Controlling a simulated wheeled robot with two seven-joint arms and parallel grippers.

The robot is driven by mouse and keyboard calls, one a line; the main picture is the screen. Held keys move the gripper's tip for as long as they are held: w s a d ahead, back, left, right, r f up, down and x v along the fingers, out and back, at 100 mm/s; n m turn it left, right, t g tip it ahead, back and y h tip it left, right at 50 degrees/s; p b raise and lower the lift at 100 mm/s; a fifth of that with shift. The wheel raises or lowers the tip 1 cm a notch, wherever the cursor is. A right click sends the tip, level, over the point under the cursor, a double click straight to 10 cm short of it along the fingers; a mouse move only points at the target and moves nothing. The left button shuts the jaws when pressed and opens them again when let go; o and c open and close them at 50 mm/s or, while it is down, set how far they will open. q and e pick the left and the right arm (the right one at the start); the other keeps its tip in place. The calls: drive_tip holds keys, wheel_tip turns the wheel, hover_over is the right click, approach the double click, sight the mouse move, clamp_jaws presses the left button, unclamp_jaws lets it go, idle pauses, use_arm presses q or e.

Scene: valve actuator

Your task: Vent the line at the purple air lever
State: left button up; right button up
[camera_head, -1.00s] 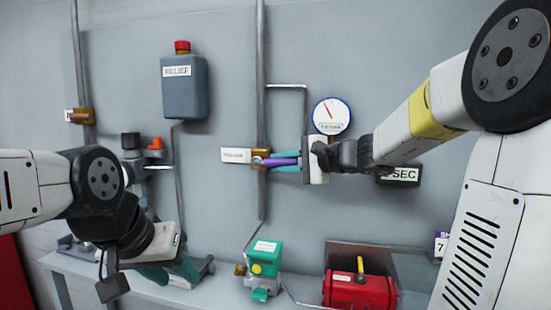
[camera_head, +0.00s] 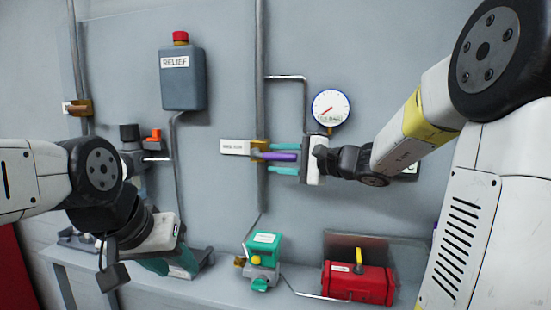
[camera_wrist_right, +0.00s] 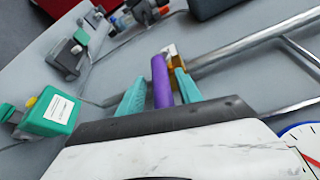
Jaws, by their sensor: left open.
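The purple air lever (camera_head: 279,156) sticks out to the right from a brass valve (camera_head: 259,150) on the vertical pipe. My right gripper (camera_head: 284,157) is open around the lever, one teal finger above it and one below, with gaps showing. In the right wrist view the lever (camera_wrist_right: 161,80) lies between the two teal fingers. The round gauge (camera_head: 330,107) stands just above the right gripper, its red needle pointing to the lower left. My left gripper (camera_head: 170,263) is open and low at the left, with no held thing visible.
A grey RELIEF bottle (camera_head: 183,78) with a red cap hangs at upper left. A green box (camera_head: 263,250) and a red unit (camera_head: 358,284) stand on the ledge below. A pipe (camera_head: 289,78) bends down close to my right gripper. The wall left of the lever holds a white label (camera_head: 235,147).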

sight(296, 159)
drive_tip(key=shift+d+r, duration=0.1)
drive_tip(key=v, duration=0.7)
drive_tip(key=shift+s+d, duration=0.2)
drive_tip(key=shift+s, duration=0.05)
